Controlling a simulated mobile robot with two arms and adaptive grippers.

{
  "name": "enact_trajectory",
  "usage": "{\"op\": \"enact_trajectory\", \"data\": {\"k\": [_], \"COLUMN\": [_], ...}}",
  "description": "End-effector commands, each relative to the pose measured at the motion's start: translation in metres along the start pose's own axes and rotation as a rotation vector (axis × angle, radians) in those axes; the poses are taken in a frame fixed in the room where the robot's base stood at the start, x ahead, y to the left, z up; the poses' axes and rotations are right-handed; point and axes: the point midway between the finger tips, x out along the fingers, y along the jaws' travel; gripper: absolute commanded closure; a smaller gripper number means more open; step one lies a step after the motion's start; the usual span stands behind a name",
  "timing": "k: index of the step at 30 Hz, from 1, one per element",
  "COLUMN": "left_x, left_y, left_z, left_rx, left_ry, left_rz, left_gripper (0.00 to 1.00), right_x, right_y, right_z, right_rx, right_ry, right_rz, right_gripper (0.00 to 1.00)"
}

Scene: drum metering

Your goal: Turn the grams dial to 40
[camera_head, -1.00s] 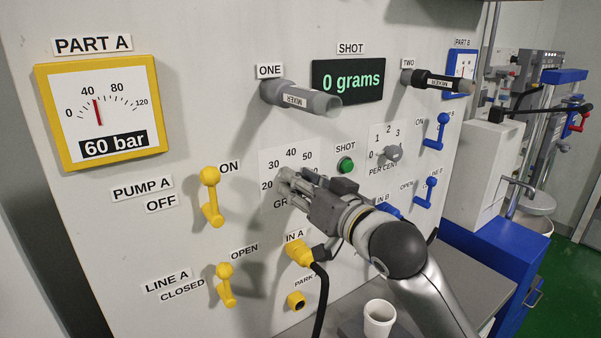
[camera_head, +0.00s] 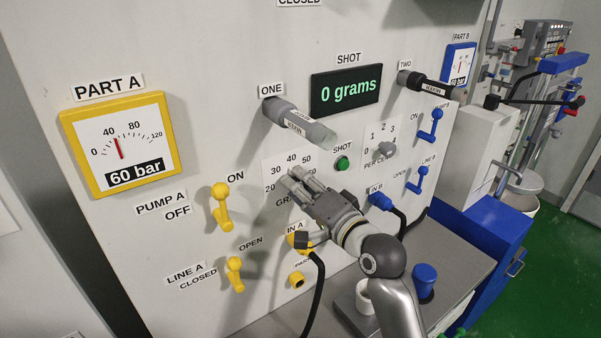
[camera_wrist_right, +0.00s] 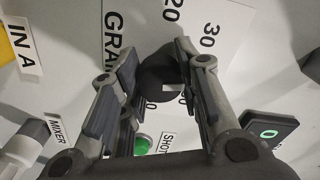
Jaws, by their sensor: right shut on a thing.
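The grams dial is mostly hidden behind my right gripper (camera_head: 299,181) in the head view. Its white scale plate (camera_head: 272,168) shows numbers 20, 30, 40 and 50 around it. In the right wrist view the dial's dark round knob (camera_wrist_right: 158,84) sits between the two fingers of my right gripper, which is shut on it. The number 20 is near the knob's top and 30 is to the right. I cannot tell which number the dial points to. The shot display (camera_head: 347,91) reads 0 grams. My left gripper is not in view.
The green shot button (camera_head: 342,163) and the per cent knob (camera_head: 385,149) are to the right. The yellow plug in IN A (camera_head: 299,240) and its black cable hang below. A blue cup (camera_head: 425,279) stands on the bench.

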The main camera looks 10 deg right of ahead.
Motion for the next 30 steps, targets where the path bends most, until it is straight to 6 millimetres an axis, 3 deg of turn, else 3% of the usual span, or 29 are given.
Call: {"op": "enact_trajectory", "data": {"k": [1,9,28,29,30], "left_x": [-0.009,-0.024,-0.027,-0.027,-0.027], "left_y": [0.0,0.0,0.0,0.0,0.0], "left_z": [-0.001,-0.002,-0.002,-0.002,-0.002], "left_rx": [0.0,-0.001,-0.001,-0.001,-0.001], "left_ry": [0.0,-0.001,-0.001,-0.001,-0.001], "left_rz": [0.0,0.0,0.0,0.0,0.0], "left_gripper": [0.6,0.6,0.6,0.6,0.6], "right_x": [0.0,0.0,0.0,0.0,0.0], "right_y": [-0.001,0.001,0.004,0.004,0.004], "right_z": [0.001,0.002,0.003,0.003,0.003], "right_rx": [0.037,0.161,0.208,0.207,0.207], "right_ry": [-0.006,-0.006,-0.007,-0.007,-0.007], "right_rz": [0.008,0.008,0.007,0.007,0.007], "right_gripper": [0.93,0.93,0.93,0.68,0.63]}}
